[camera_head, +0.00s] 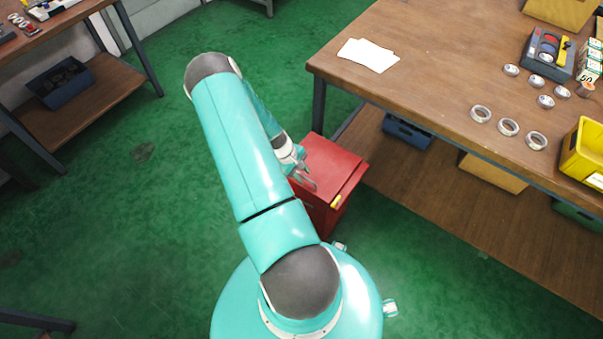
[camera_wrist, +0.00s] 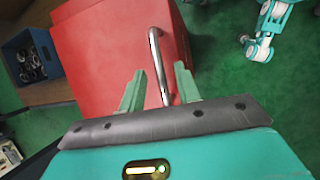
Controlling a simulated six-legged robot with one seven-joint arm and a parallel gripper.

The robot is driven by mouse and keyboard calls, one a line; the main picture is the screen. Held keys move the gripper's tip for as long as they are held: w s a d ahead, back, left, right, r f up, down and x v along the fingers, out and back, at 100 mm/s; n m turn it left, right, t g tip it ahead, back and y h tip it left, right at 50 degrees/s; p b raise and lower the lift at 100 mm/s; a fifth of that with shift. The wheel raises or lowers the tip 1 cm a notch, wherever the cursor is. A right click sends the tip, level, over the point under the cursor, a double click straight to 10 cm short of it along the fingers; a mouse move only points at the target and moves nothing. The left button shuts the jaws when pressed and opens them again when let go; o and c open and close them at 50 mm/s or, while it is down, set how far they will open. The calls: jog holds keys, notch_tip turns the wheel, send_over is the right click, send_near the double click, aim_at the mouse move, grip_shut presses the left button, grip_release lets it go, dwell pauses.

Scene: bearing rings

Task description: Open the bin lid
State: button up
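The red bin (camera_head: 335,165) stands on the green floor by the workbench, and its lid looks shut. In the wrist view the red lid (camera_wrist: 100,45) fills the middle, with a bar-shaped metal handle (camera_wrist: 154,50) on it. My gripper (camera_wrist: 159,78) is open, with one finger on each side of the handle's near part. I cannot tell whether either finger touches the bar. In the head view my gripper (camera_head: 305,178) is over the lid's left part, partly hidden by my arm.
A wooden workbench (camera_head: 440,70) with a lower shelf stands right of the bin. It holds rings (camera_head: 508,127), papers (camera_head: 368,55) and a yellow bin (camera_head: 585,150). In the wrist view a blue crate (camera_wrist: 30,62) of rings is at left. Green floor (camera_head: 150,190) is clear at left.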

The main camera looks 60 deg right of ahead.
grip_shut()
jog(key=shift+r, duration=0.1)
